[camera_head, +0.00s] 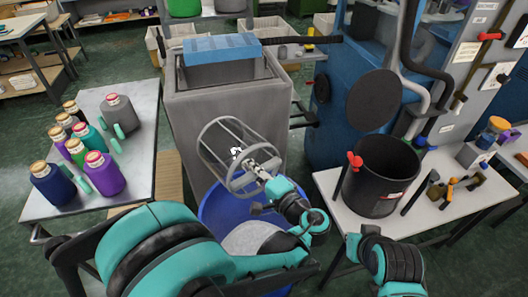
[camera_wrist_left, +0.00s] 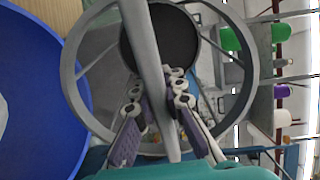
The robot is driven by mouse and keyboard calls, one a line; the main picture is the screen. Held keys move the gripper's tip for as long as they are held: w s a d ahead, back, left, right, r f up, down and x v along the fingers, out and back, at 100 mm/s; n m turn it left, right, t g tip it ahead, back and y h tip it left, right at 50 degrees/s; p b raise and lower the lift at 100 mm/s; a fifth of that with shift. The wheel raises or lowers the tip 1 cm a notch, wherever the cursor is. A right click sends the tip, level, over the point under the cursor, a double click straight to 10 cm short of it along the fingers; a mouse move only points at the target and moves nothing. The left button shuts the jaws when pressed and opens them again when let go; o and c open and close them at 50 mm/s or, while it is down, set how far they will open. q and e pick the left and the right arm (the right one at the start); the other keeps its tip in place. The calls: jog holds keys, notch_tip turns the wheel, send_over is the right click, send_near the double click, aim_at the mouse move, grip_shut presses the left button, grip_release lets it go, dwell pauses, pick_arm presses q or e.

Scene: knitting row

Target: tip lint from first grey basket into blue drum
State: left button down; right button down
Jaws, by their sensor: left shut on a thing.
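My left gripper (camera_head: 262,171) is shut on the grey bar across the ring end of the grey basket (camera_head: 212,150). The basket is an open cylinder of thin rods, tilted over and held above the far rim of the blue drum (camera_head: 209,212). In the left wrist view, the gripper's fingers (camera_wrist_left: 160,92) pinch the bar of the basket's ring (camera_wrist_left: 72,88), and the blue drum (camera_wrist_left: 45,95) is at the left. A pale grey mass, probably lint (camera_head: 250,238), shows inside the drum. I see no clear lint in the basket. My arm hides the drum's front. My right gripper is out of view.
A grey bin with a blue top (camera_head: 228,98) stands behind the drum. A table with several bottles (camera_head: 104,172) is at the left. A black bucket (camera_head: 372,185) and small tools stand on the right table (camera_head: 440,222). Blue machinery (camera_head: 340,110) rises behind it.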

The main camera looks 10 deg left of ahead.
aim_at(247, 145)
pick_arm(q)
jog(key=shift+s+r+p, duration=0.2)
jog(key=shift+p, duration=0.15)
jog(key=r+g+h+p, duration=0.1)
jog(key=r+p, duration=0.2)
jog(key=p, duration=0.3)
jog(key=r+g+h+p, duration=0.2)
jog(key=r+p, duration=0.1)
jog(key=p, duration=0.4)
jog(key=r+g+h+p, duration=0.2)
jog(key=r+p, duration=0.1)
jog(key=p, duration=0.4)
jog(key=shift+s+d+r, duration=0.25)
jog(key=shift+d, duration=0.05)
notch_tip(247, 145, up, 7)
jog(key=s+d+g+h+p, duration=0.1)
jog(key=g+h+p, duration=0.5)
jog(key=p, duration=0.3)
jog(key=shift+s+d+f+g+h+p, duration=0.25)
jog(key=shift+g+h+p, duration=0.15)
jog(key=shift+g, duration=0.1)
